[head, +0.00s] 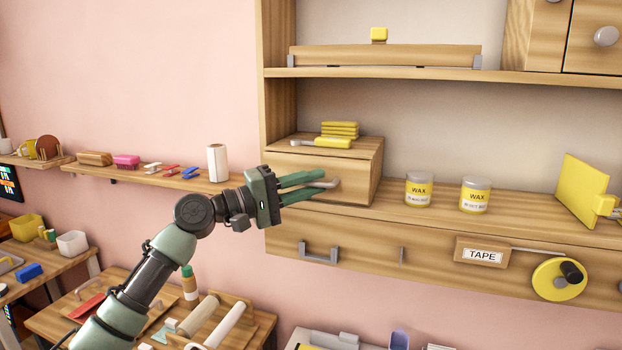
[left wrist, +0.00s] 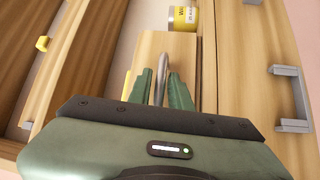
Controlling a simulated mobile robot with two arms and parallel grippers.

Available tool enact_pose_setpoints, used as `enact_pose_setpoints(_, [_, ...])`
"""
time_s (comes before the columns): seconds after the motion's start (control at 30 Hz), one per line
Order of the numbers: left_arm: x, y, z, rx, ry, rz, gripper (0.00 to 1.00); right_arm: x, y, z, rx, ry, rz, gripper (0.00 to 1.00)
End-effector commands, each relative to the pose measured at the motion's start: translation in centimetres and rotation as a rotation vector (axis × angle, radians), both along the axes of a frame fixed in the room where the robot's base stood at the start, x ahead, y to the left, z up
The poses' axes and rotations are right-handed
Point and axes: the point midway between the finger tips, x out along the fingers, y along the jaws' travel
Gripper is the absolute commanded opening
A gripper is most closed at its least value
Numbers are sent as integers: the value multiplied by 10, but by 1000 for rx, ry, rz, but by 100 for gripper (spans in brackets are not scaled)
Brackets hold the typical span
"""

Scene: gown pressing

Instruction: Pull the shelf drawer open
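A small wooden drawer box (head: 361,182) stands on the lower shelf in the head view, with a grey bar handle (head: 326,184) on its front. The drawer looks closed, though my gripper covers part of its front. My left gripper (head: 318,184) reaches in from the left with its green fingers on either side of that handle. My right gripper is not in view.
Yellow pads (head: 340,129) and a yellow-handled tool (head: 320,143) lie on top of the box. Two wax jars (head: 419,190) stand to its right. A larger drawer handle (head: 319,254) and a tape holder (head: 482,254) are below. A narrow wall shelf (head: 135,174) is at left.

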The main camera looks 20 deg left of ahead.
Motion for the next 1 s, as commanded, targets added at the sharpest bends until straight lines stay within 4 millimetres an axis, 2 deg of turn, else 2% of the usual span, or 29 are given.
enact_pose_setpoints(0.17, [0, 0, -1, 1, -1, 0, 20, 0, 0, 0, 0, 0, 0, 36])
enact_pose_setpoints(0.2, [0, 0, -1, 1, -1, 0, 17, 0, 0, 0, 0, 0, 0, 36])
enact_pose_setpoints(0.27, [0, 0, 0, 1, -1, 0, 0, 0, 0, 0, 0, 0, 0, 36])
enact_pose_setpoints(1.0, [0, 0, -1, 2, 1, -1, 0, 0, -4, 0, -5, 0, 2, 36])
